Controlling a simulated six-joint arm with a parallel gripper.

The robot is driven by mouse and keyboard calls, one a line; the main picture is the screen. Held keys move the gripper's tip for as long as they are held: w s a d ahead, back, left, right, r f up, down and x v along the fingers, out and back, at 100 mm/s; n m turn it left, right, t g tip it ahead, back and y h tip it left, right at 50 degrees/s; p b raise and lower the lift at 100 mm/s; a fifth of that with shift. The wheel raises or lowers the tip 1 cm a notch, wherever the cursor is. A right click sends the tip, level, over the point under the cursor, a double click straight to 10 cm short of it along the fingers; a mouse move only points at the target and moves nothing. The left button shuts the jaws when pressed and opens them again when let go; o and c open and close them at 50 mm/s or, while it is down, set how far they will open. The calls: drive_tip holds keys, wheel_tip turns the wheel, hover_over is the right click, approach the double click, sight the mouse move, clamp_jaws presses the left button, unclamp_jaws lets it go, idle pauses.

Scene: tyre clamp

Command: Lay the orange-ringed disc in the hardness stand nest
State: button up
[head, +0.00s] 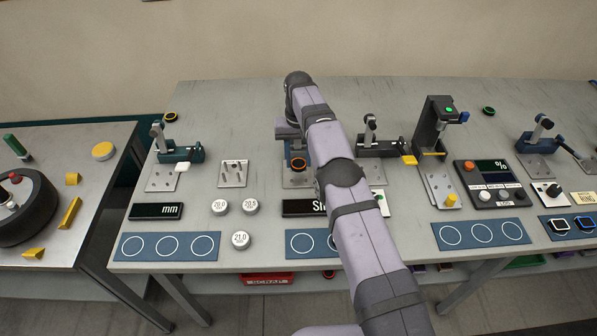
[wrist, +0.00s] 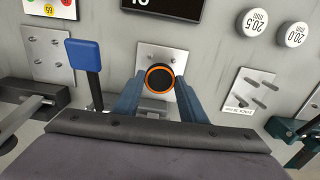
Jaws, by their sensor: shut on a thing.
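The disc (wrist: 159,78) is dark with an orange ring. It sits between the two blue fingers of my gripper (wrist: 160,84), which is shut on it. In the head view the disc (head: 298,164) shows just below my gripper (head: 297,156). The disc is above a pale metal plate (wrist: 160,52) with small holes, in front of the middle stand; I cannot tell whether it touches anything below. A blue paddle (wrist: 85,55) stands beside it in the wrist view. My arm and gripper hide most of this stand and its nest.
Other stands are to the left (head: 180,152) and right (head: 378,146). A partly hidden display (head: 303,208) and several white weights (head: 220,207) lie nearer the front. Discs with yellow (head: 171,116) and green (head: 488,111) rings lie at the back.

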sight(299, 163)
drive_tip(key=shift+f+p, duration=0.5)
drive_tip(key=shift+f, duration=1.55)
drive_tip(key=shift+f, duration=0.15)
drive_tip(key=o, duration=1.1)
wheel_tip(299, 163, up, 11)
drive_tip(key=p, duration=0.4)
drive_tip(key=shift+r+p, duration=0.65)
drive_tip(key=shift+p, duration=0.25)
